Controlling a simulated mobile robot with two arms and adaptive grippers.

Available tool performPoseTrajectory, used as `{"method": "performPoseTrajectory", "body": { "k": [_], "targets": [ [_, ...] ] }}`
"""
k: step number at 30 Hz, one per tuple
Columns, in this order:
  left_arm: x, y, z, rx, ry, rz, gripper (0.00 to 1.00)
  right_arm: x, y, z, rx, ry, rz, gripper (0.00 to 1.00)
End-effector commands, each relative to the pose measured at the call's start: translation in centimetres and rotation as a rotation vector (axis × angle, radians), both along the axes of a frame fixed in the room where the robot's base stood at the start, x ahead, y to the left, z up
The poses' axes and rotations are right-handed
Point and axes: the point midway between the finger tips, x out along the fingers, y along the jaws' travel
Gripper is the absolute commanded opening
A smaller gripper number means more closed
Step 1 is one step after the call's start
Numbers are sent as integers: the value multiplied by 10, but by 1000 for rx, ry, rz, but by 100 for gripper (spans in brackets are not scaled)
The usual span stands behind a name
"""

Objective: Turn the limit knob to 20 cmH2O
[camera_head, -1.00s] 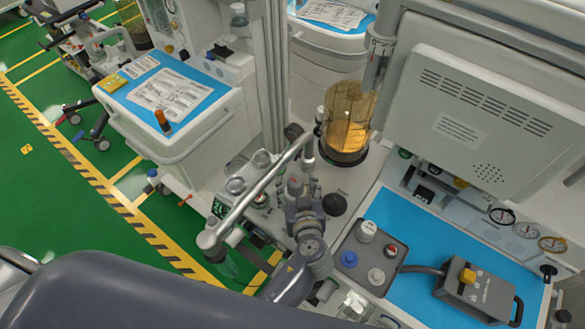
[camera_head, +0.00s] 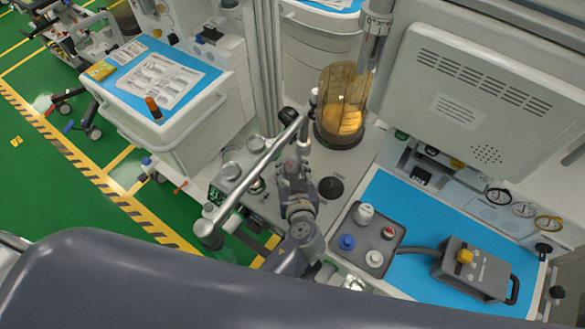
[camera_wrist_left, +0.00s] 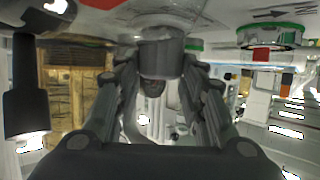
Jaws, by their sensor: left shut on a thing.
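My left gripper (camera_head: 299,172) reaches up from below to the anaesthesia machine's ledge, just left of the amber-filled clear canister. In the left wrist view, my left gripper (camera_wrist_left: 160,75) has its two dark fingers closed on both sides of a grey, round limit knob (camera_wrist_left: 161,56). The knob's scale and pointer cannot be read. In the head view the fingers and a silver bar largely hide the knob. My right gripper is not in view.
The silver bar (camera_head: 255,182) slants close beside my left gripper. The amber-filled canister (camera_head: 342,105) stands behind it.

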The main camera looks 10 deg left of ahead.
Motion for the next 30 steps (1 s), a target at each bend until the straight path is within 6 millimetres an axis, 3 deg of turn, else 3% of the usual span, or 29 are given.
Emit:
{"method": "performPoseTrajectory", "body": {
  "k": [12,24,25,27,30],
  "targets": [
    [-1,6,1,3,0,-328,13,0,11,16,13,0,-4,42],
    [0,5,1,1,-3,-357,13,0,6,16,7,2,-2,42],
    [0,5,0,1,-3,-357,42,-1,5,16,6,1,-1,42],
    [0,5,1,1,-3,-357,58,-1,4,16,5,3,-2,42],
    [0,5,1,0,-3,-357,58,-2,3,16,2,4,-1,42]
  ]
}}
